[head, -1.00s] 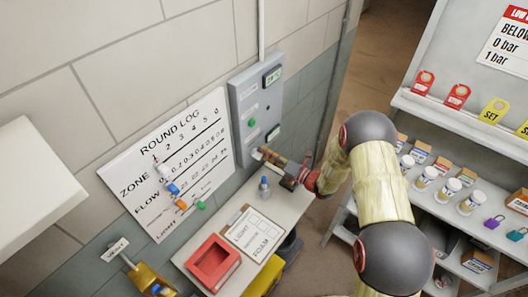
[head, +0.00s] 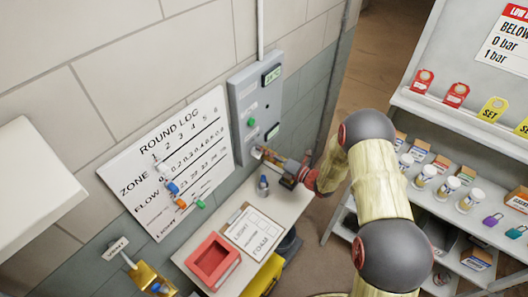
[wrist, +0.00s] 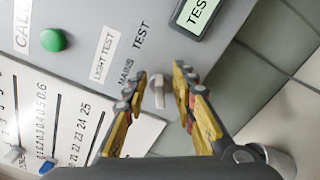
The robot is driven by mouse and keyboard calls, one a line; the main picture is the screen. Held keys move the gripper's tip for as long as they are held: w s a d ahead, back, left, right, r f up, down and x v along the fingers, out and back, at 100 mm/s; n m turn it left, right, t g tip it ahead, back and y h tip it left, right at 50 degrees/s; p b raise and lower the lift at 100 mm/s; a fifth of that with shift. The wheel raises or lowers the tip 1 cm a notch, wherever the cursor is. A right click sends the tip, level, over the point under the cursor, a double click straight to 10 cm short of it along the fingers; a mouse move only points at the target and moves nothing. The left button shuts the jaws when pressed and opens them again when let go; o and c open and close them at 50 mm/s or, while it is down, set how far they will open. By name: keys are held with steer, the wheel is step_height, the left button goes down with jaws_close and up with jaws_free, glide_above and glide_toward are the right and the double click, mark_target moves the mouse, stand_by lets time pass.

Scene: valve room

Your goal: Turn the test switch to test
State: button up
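The test switch (wrist: 158,91) is a small pale knob low on the grey panel (head: 247,91), between my fingers in the wrist view. Its long side runs roughly up and down in that view, the upper end toward the printed word TEST (wrist: 143,34); the word MAINS (wrist: 126,71) lies to the left. My gripper (wrist: 160,82) has a yellow finger on each side of the knob, with a visible gap on both sides, so it is open. It also shows at the panel's lower edge in the head view (head: 262,154), hiding the switch there. The lit display (wrist: 200,12) shows letters reading TES, cut off at the edge.
A green button (wrist: 53,40) and a light test label (wrist: 105,54) are on the panel. The round log board (head: 180,160) is to its left. A shelf below holds a spray bottle (head: 263,185), clipboard (head: 253,232) and red tray (head: 212,260). A stocked rack (head: 460,125) stands right.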

steer(key=v, duration=1.2)
stand_by(0.6)
